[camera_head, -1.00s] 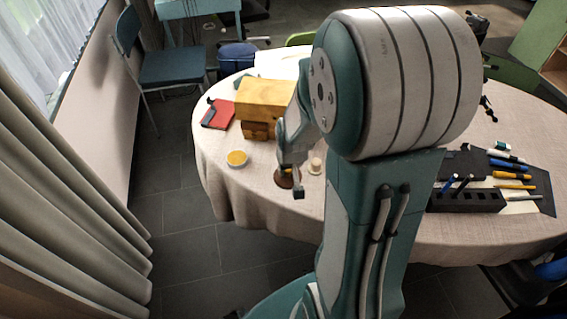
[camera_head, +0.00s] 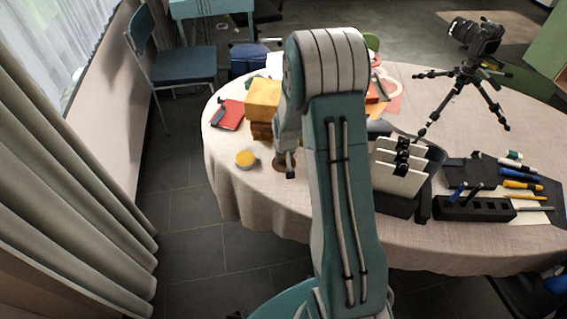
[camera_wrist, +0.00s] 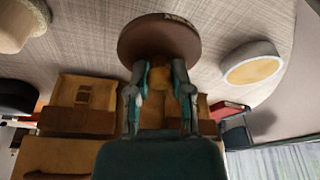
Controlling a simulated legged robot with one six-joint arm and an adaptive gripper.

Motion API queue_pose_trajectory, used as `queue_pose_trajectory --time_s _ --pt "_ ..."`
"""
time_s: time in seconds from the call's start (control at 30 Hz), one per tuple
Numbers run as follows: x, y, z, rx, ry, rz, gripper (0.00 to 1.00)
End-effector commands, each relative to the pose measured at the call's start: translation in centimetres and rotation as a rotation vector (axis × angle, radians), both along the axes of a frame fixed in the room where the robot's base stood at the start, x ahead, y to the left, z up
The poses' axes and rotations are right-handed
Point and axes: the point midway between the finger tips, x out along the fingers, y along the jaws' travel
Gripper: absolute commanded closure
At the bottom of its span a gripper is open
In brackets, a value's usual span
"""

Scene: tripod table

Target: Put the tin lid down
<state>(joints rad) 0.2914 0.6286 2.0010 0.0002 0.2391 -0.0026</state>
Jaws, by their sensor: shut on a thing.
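The tin lid, a brown disc with pale lettering near its rim, shows in the wrist view (camera_wrist: 150,38) and as a small brown patch in the head view (camera_head: 279,164). My gripper (camera_wrist: 160,70) is shut on the lid, close over the near left part of the table; it also shows in the head view (camera_head: 286,172). Whether the lid touches the cloth is hard to tell. An open round tin with yellow contents (camera_wrist: 252,69) stands beside the lid, apart from it, and is left of my gripper in the head view (camera_head: 246,159).
A yellow-brown wooden box (camera_head: 263,97) stands just behind my gripper. A red book (camera_head: 229,115) lies behind the tin. A pale, cork-like piece (camera_wrist: 20,25) is on the lid's other side. Card rack (camera_head: 401,168), pen holder (camera_head: 474,209) and camera tripod (camera_head: 466,78) stand to the right.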

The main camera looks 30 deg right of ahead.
Motion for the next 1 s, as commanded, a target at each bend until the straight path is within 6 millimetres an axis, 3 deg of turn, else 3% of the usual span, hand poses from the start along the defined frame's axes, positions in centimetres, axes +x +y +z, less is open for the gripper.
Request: queue_pose_trajectory --time_s 0.2,0.53,0.57,0.63,1.0 --pt "0.2 0.0 -3.1 0.001 0.003 0.000 1.00" --pt "0.2 0.0 -3.5 0.000 0.001 0.000 1.00" --pt "0.2 0.0 -3.5 0.000 0.001 0.000 0.67" --pt "0.2 0.0 -3.5 0.000 0.000 0.000 0.37" --pt "0.2 0.0 -3.4 0.000 0.000 0.000 0.37"
